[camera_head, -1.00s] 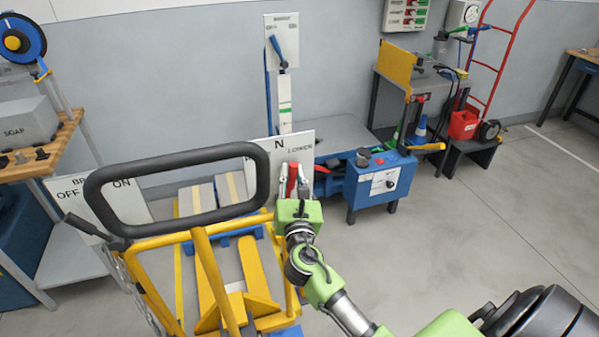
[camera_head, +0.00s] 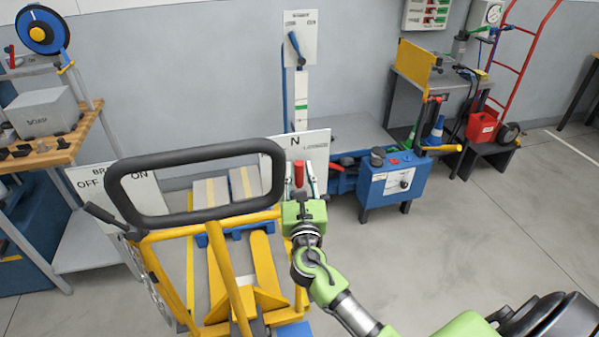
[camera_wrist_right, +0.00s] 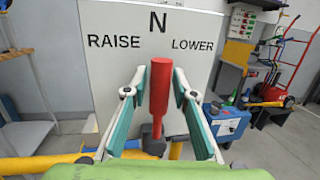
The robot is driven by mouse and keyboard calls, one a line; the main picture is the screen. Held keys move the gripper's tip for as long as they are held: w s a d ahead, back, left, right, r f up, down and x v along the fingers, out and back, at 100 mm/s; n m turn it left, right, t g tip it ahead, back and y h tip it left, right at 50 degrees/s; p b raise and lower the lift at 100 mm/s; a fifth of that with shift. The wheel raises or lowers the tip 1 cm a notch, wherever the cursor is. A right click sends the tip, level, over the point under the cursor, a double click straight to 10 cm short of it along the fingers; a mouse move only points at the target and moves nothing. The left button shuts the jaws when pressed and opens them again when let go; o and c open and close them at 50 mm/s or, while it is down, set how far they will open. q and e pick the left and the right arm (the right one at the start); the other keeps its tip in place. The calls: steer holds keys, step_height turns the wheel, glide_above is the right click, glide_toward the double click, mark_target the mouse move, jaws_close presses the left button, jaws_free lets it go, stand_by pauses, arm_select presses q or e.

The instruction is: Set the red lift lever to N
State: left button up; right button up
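The red lift lever (camera_head: 298,175) stands before a white plate (camera_head: 318,140) marked RAISE, N and LOWER. In the right wrist view the red lever (camera_wrist_right: 160,92) is upright below the N, between RAISE on the left and LOWER on the right. My right gripper (camera_head: 304,178) is at the lever. In the wrist view the fingers of the right gripper (camera_wrist_right: 157,90) are open on both sides of the lever, with a visible gap on each side. The lever's foot is partly hidden by the gripper. My left gripper is not in view.
A black loop handle (camera_head: 195,150) on a yellow pallet truck frame (camera_head: 235,275) is left of my right arm. An OFF/ON plate (camera_head: 95,180) stands further left. A blue lift table unit (camera_head: 385,180) is behind on the right. The floor at right is clear.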

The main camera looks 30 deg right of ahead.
steer(key=v, duration=1.2)
stand_by(0.4)
steer(key=s+a+f+m+g+y, duration=0.1)
steer(key=s+f+m+g+y, duration=0.3)
steer(key=f, duration=1.4)
steer(key=s+a+f+m+g+y, duration=0.1)
steer(key=s+f+m+g, duration=0.35)
steer(key=f, duration=1.45)
steer(key=s+a+f+m+g+y, duration=0.15)
steer(key=s+f+m+g, duration=0.25)
steer(key=s+f+m, duration=0.7)
steer(key=s+f+m+g+y, duration=0.1)
steer(key=s+f+m, duration=0.3)
steer(key=s, duration=0.8)
steer(key=s+f+m+g, duration=0.3)
steer(key=s+f+m, duration=0.2)
steer(key=s+f, duration=0.3)
steer(key=s, duration=0.3)
steer(key=shift+s+y, duration=0.35)
